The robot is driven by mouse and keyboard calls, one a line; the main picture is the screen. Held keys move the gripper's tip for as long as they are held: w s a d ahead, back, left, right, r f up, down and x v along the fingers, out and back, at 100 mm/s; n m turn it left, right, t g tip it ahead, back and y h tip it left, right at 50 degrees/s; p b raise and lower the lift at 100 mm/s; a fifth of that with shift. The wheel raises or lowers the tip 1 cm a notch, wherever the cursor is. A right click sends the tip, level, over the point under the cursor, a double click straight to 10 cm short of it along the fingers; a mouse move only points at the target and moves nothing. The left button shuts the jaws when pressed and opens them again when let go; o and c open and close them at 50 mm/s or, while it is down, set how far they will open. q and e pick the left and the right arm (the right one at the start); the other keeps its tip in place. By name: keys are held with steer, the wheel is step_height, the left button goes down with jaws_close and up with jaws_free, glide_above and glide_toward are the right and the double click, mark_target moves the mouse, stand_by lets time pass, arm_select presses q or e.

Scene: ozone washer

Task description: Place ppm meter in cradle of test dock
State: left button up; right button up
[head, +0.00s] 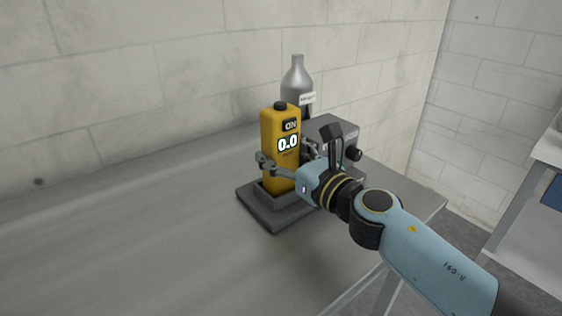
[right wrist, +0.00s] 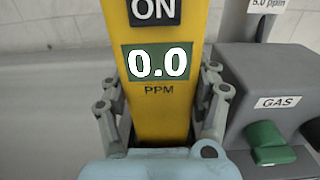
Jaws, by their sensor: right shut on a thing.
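The yellow ppm meter (head: 281,150) stands upright in the head view, its lower end within the raised rim of the dark grey cradle (head: 262,203) of the test dock. Its screen reads 0.0 under an ON label. My right gripper (head: 283,165) is shut on the meter's sides, and its fingers flank the meter (right wrist: 165,85) in the right wrist view. Whether the meter's base touches the cradle floor is hidden. The dock's grey box (head: 335,135) is behind the gripper, with a black knob. My left gripper is not in view.
A grey gas bottle (head: 297,85) stands behind the dock. In the right wrist view a green switch (right wrist: 268,140) sits below a GAS label. The metal table (head: 120,230) is bare to the left. A shelf unit (head: 545,150) is at the far right.

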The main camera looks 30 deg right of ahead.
steer(key=shift+r, duration=0.1)
steer(key=shift+f, duration=0.2)
steer(key=o, duration=1.4)
steer(key=shift+c, duration=0.2)
steer(key=shift+r, duration=0.1)
steer(key=shift+s+r, duration=0.1)
steer(key=shift+r, duration=0.05)
steer(key=s+d+b, duration=0.1)
steer(key=s+b, duration=0.2)
steer(key=s, duration=0.8)
steer(key=shift+s+d+b, duration=0.3)
steer(key=shift+s+d, duration=0.05)
steer(key=shift+s, duration=0.05)
